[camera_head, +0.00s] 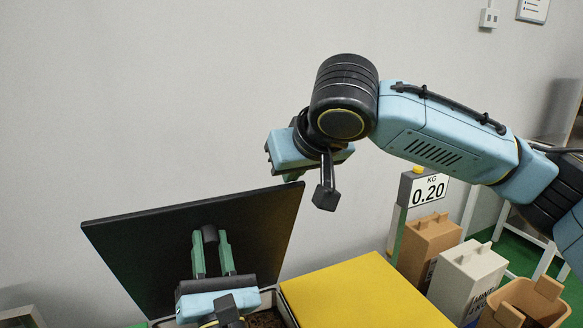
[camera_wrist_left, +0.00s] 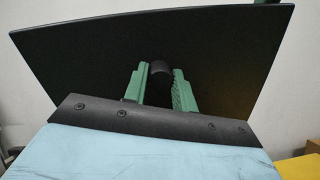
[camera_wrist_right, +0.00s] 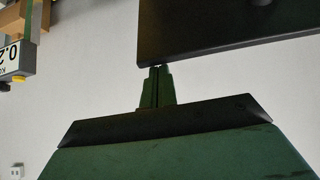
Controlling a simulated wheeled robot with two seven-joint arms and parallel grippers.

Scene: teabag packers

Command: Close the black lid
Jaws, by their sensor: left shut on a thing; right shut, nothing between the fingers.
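The black lid (camera_head: 140,262) stands raised and tilted behind an open container at the lower left of the head view. It also fills much of the left wrist view (camera_wrist_left: 90,60). My left gripper (camera_head: 210,240) is shut on the lid's round black knob (camera_wrist_left: 160,68), one green finger on each side. My right gripper (camera_head: 292,178) is shut and empty at the lid's upper right corner. In the right wrist view its fingertips (camera_wrist_right: 157,70) are right by the lid's edge (camera_wrist_right: 200,45); I cannot tell whether they touch.
A yellow lid (camera_head: 365,296) lies flat to the right of the open container, which shows brown contents (camera_head: 264,318). A display reading 0.20 (camera_head: 429,189) and several boxes, one brown (camera_head: 428,245) and one white (camera_head: 467,278), stand further right. A plain wall is behind.

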